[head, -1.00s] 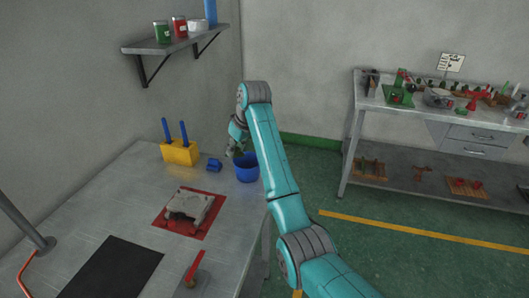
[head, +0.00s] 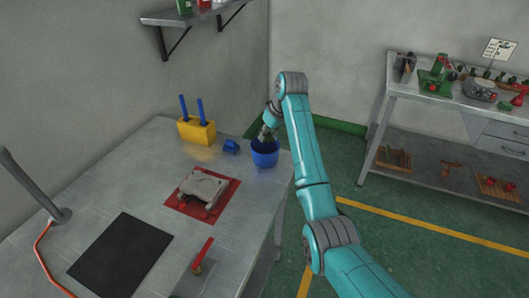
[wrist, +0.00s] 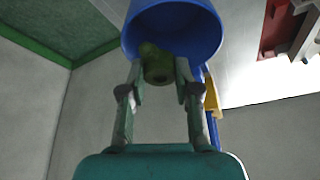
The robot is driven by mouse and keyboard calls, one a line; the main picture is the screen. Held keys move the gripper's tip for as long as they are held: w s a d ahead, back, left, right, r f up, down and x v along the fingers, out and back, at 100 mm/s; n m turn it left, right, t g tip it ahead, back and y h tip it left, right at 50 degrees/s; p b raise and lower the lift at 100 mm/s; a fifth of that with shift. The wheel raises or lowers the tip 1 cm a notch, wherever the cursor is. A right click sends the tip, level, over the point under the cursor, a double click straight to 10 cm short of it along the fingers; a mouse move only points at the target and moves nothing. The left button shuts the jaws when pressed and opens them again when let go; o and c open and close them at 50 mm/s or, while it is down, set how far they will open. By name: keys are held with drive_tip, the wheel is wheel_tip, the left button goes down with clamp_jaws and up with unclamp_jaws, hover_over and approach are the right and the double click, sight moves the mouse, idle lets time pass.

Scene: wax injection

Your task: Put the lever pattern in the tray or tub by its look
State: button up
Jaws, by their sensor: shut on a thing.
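The green lever pattern (wrist: 155,64) shows in the wrist view between the two fingers of my gripper (wrist: 157,82). It lies against the open mouth of the blue tub (wrist: 190,32), and part of it is hidden from view. In the head view the blue tub (head: 265,157) stands near the right back edge of the metal table. My gripper (head: 266,137) is at the tub's rim there, pointing down and shut on the pattern. The pattern itself cannot be made out in the head view.
A small blue block (head: 231,146) and a yellow holder with blue handles (head: 197,131) stand left of the tub. A grey mould (head: 203,187) sits on a red mat (head: 180,210) in front. A black mat (head: 120,255) lies nearer. A workbench (head: 455,109) stands at right.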

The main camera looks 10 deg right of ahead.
drive_tip(key=shift+f, duration=0.45)
drive_tip(key=o, duration=1)
drive_tip(key=shift+o, duration=0.2)
drive_tip(key=shift+r, duration=0.1)
drive_tip(key=v, duration=1.1)
drive_tip(key=shift+r, duration=0.4)
drive_tip(key=shift+s+d, duration=0.1)
